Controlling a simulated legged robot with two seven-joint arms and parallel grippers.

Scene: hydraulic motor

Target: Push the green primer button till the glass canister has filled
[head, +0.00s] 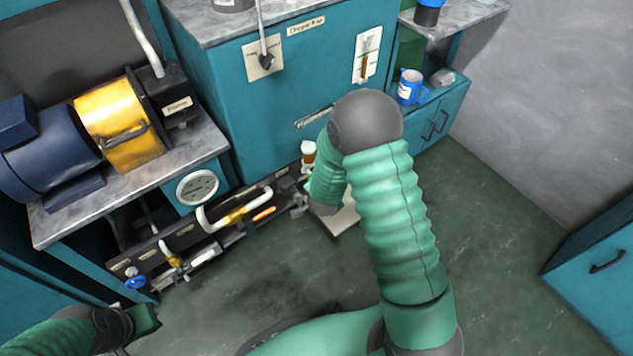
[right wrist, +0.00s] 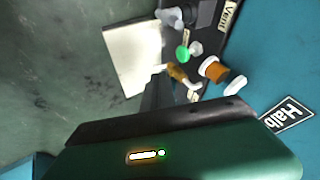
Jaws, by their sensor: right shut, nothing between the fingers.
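The green primer button (right wrist: 182,53) shows as a round green knob in the right wrist view. A small canister with white ends and amber contents (right wrist: 213,68) is just right of it; it also shows low on the teal cabinet in the head view (head: 308,154). My right gripper (right wrist: 161,76) is shut and empty, its dark tips a little below and left of the button, apart from it in the picture. In the head view my right arm hides this gripper and the button. My left gripper (head: 145,318) is at the lower left, its jaws unclear.
A pale plate (right wrist: 132,58) lies beside the valves and pipes. A white pipe with a yellow fitting (head: 235,214) and a gauge (head: 198,187) are left of my right arm. A blue mug (head: 410,87) stands on the right shelf. The green floor is mostly clear.

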